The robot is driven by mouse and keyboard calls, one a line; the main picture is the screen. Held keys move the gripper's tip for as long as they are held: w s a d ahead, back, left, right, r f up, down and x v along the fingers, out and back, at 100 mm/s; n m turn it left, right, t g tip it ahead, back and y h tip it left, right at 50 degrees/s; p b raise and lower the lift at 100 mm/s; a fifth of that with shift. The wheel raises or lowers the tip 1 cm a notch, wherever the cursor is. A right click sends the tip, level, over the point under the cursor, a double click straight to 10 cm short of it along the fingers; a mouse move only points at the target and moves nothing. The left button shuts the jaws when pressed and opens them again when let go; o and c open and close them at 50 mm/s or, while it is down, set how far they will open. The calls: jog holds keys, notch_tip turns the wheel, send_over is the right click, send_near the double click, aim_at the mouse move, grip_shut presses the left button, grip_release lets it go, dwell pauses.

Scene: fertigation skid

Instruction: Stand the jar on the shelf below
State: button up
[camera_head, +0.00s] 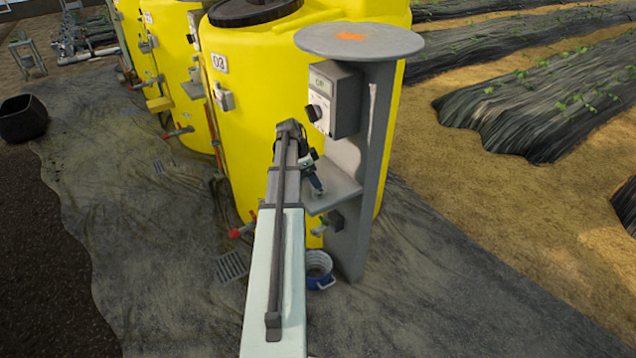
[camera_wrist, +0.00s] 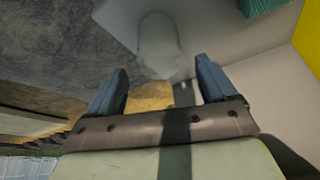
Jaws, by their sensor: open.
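A pale, see-through jar (camera_wrist: 159,45) shows in the wrist view, against a light grey shelf (camera_wrist: 113,14). It lies just beyond my fingertips, roughly between them, and seems to stand on the shelf near its edge. My gripper (camera_wrist: 162,65) is open, with its two blue fingers apart and nothing between them. In the head view my gripper (camera_head: 318,186) is just above the small grey shelf (camera_head: 340,188) on the post, below the control box. The jar is too small and covered to make out clearly there.
The grey post (camera_head: 375,150) carries a round top plate (camera_head: 360,41), a control box (camera_head: 338,98) and a lower dark box (camera_head: 326,223). A yellow tank (camera_head: 245,90) stands close behind. A blue bucket (camera_head: 320,281) is on the ground below.

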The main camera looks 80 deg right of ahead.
jog(key=v, duration=0.6)
jog(key=shift+r, duration=0.2)
jog(key=shift+w, duration=0.15)
jog(key=w+a+f+n, duration=0.8)
jog(key=w+a+f, duration=0.8)
jog(key=w, duration=0.2)
jog(key=w+a+f+n+y, duration=0.1)
jog(key=w+a+f+n, duration=0.4)
jog(key=a, duration=0.5)
jog(key=w+a+f+n+y, duration=0.1)
jog(key=w+a+f+n, duration=0.1)
jog(key=a+f, duration=0.65)
jog(key=s+a+f+n, duration=0.2)
jog(key=a+f+n, duration=0.2)
jog(key=a, duration=0.8)
jog(key=s+a+f+n, duration=0.2)
jog(key=a+f+n, duration=0.2)
jog(key=a, duration=0.8)
jog(key=s+a+f+n+g, duration=0.1)
jog(key=s+a+f+n, duration=0.1)
jog(key=s+a+n, duration=0.2)
jog(key=s+a+f+n+g, duration=0.1)
jog(key=s+a+f+n, duration=0.2)
jog(key=s+a, duration=0.7)
jog(key=shift+a+n+g, duration=0.3)
jog(key=shift+a+n, duration=0.15)
jog(key=shift+n, duration=0.25)
